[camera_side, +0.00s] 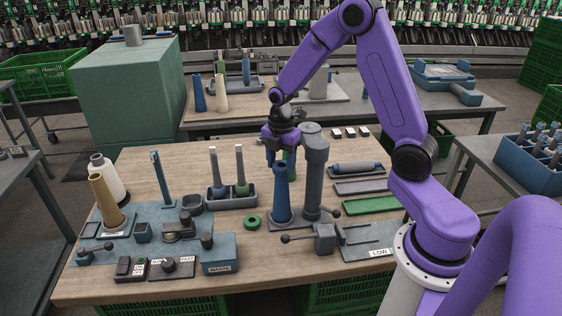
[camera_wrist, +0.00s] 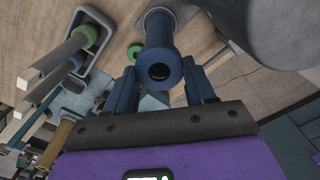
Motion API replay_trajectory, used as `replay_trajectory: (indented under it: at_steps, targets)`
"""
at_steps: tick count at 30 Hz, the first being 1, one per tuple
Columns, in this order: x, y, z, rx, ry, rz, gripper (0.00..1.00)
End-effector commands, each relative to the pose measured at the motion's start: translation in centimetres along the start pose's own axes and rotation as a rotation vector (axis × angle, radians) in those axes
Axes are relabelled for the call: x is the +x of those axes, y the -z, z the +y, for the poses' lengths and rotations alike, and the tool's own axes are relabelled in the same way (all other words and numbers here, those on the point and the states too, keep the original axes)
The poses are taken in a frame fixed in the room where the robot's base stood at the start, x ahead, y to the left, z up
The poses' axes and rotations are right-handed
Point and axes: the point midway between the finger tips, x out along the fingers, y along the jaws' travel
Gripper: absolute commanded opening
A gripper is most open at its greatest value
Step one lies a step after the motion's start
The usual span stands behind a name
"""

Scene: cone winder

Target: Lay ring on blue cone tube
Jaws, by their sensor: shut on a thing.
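The blue cone tube (camera_side: 281,196) stands upright on its small base plate, narrow end up. My gripper (camera_side: 282,152) is directly over it, pointing down. In the wrist view the tube (camera_wrist: 160,62) lies between the two blue fingers (camera_wrist: 163,88), its dark top opening facing the camera. My gripper is shut on the tube's upper end; the exact contact is hard to see. A green ring (camera_side: 252,222) lies flat on the wooden table, left of the tube's base and apart from it. The ring also shows in the wrist view (camera_wrist: 134,51), partly hidden by the tube.
A grey column (camera_side: 315,170) stands close to the right of the tube. A lever clamp (camera_side: 322,238) sits in front. A dark tray (camera_side: 231,199) with two upright spindles is at the left. A blue waste box (camera_side: 222,254) stands at the front. Bare wood surrounds the ring.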

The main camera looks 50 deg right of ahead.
Motion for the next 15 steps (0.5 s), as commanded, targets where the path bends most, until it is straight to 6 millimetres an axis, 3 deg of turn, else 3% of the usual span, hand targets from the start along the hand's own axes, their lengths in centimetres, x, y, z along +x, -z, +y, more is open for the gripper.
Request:
replay_trajectory:
  at_steps: [15]
  targets:
    - [0.65,0.0,-0.02,0.0,0.001,0.0,0.26]
